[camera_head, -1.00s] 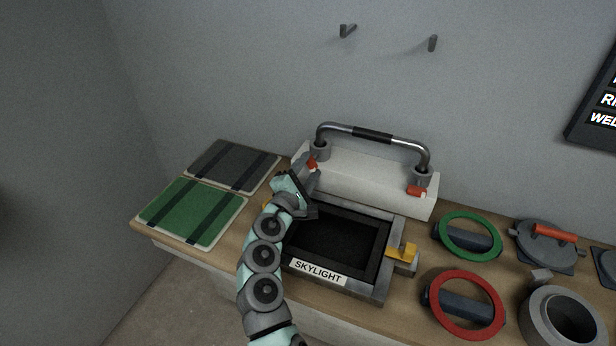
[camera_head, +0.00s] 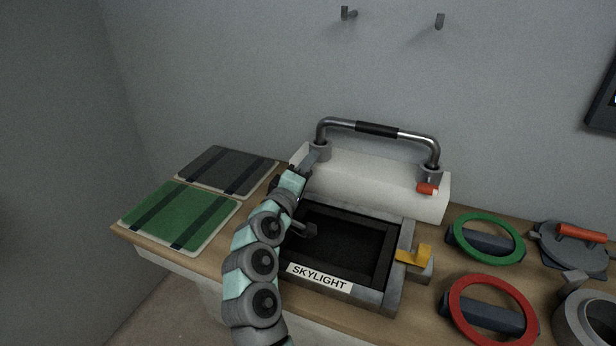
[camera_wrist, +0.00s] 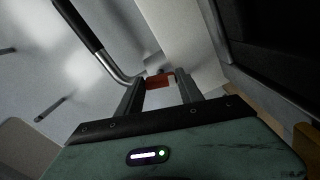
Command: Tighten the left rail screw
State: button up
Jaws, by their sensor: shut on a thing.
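The grab rail (camera_head: 376,130) is a silver bar with a dark grip, standing on two round posts on a white block (camera_head: 380,180). My gripper (camera_head: 311,160) is at the base of the left post (camera_head: 320,150). In the wrist view, my gripper's two fingers close on the red left rail screw (camera_wrist: 160,82), beside the rail's bent end (camera_wrist: 122,76). In the head view my gripper hides that screw. The right rail screw (camera_head: 427,188) shows as a red handle below the right post.
A skylight frame (camera_head: 345,285) with a yellow latch (camera_head: 415,256) lies in front of the block. Green (camera_head: 180,213) and dark (camera_head: 228,168) panels lie at left. Green (camera_head: 487,217) and red (camera_head: 490,335) rings lie at right. Two hooks are on the wall.

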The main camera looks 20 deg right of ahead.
jog(key=shift+m+b, duration=0.35)
jog(key=shift+m, duration=0.15)
jog(key=o, duration=1.4)
jog(key=v, duration=1)
jog(key=shift+s+a, duration=0.25)
jog(key=shift+s, duration=0.05)
jog(key=shift+c, duration=0.3)
